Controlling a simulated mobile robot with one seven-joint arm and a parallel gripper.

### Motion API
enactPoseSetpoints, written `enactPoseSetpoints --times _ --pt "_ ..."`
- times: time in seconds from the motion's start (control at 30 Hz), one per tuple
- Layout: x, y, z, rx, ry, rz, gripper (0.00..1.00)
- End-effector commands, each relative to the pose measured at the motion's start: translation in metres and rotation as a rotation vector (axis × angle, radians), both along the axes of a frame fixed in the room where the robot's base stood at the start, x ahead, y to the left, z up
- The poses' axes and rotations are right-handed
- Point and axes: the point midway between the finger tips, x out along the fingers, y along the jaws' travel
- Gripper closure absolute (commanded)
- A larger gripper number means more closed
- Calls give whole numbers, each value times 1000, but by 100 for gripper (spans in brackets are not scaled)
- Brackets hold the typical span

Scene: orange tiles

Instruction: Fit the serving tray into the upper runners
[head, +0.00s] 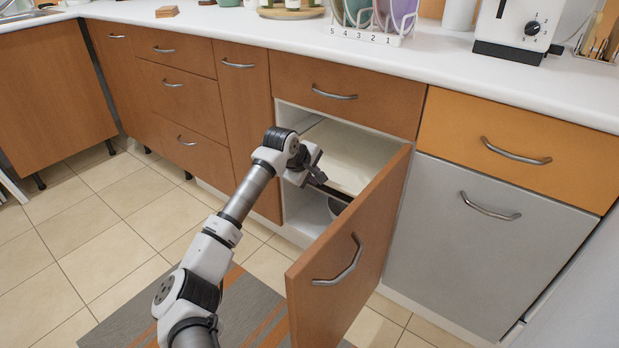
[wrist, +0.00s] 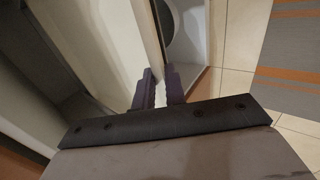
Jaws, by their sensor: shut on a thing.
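The serving tray (head: 355,160) is a pale, flat board with a darker edge. It lies roughly level in the upper part of the open cabinet (head: 290,118), largely inside it. My gripper (head: 318,180) is at the tray's front edge, near the left side of the opening. In the wrist view the tray (wrist: 115,45) shows at left, and the fingers of my gripper (wrist: 158,88) are closed on its edge. The upper runners cannot be made out clearly. The tray's back end is hidden inside the cabinet.
The cabinet door (head: 350,250) stands open to the right of my gripper. A round vessel (head: 336,207) sits in the lower compartment under the tray. A closed drawer (head: 350,92) is directly above. A striped mat (head: 245,310) lies on the tiled floor.

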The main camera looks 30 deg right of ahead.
Motion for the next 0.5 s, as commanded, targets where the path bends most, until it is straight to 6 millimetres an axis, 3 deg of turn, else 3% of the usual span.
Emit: enactPoseSetpoints --times 0.5 --pt "12 -36 1 17 5 -2 100"
